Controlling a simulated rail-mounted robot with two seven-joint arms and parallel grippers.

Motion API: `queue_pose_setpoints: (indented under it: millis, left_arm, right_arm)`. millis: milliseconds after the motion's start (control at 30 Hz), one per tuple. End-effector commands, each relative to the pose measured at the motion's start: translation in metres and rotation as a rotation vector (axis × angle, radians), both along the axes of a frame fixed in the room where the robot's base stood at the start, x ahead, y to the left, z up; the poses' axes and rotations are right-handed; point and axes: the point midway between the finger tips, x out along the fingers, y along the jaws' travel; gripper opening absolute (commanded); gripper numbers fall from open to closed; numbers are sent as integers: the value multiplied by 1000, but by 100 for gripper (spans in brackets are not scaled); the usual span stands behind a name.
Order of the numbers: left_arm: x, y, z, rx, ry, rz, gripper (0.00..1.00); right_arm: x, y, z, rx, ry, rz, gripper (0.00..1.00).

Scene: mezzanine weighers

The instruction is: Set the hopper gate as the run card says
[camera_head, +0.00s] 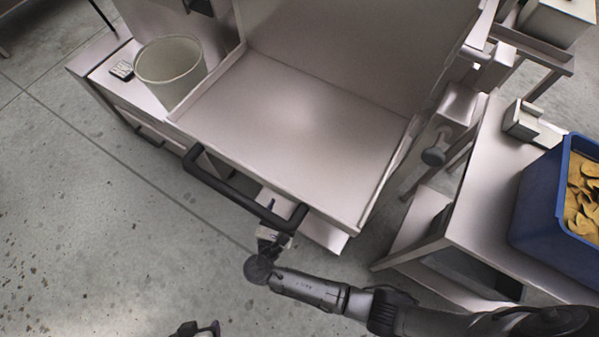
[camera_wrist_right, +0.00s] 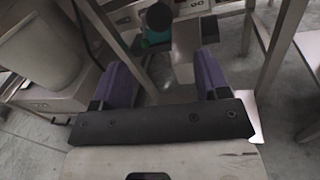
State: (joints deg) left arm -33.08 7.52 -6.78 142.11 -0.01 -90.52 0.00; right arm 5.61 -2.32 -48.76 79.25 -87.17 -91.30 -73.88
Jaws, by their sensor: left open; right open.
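A pale metal tray-like hopper body (camera_head: 300,120) fills the middle of the head view, with a dark bar handle (camera_head: 238,192) along its front edge. I cannot tell which part is the gate. My right gripper (camera_head: 275,238) is by the handle's right end, partly hidden; contact cannot be told. In the right wrist view my right gripper (camera_wrist_right: 160,82) shows two purple fingers, apart with nothing held. Beyond them is a teal part with a dark round knob (camera_wrist_right: 158,17). My left gripper (camera_head: 197,330) shows only partly at the bottom edge. No readable run card shows.
A pale bin (camera_head: 170,68) and a small grey item (camera_head: 122,70) stand on the left bench. A blue crate of yellowish chips (camera_head: 538,205) stands on the right table (camera_head: 482,185). A dark knob (camera_head: 434,157) juts out right of the tray. Open floor lies at front left.

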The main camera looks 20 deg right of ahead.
Motion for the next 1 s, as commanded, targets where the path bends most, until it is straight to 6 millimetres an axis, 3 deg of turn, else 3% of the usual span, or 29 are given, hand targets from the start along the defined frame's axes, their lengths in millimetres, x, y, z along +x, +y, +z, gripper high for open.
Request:
queue_pose_setpoints:
  millis: [600,1000]
  left_arm:
    - [-1,-5,-36,-17,4,9,70]
    - [-1,-3,-41,-9,3,4,70]
  right_arm:
    - [77,-71,-2,1,-3,0,68]
    - [91,-85,0,2,-2,-1,68]
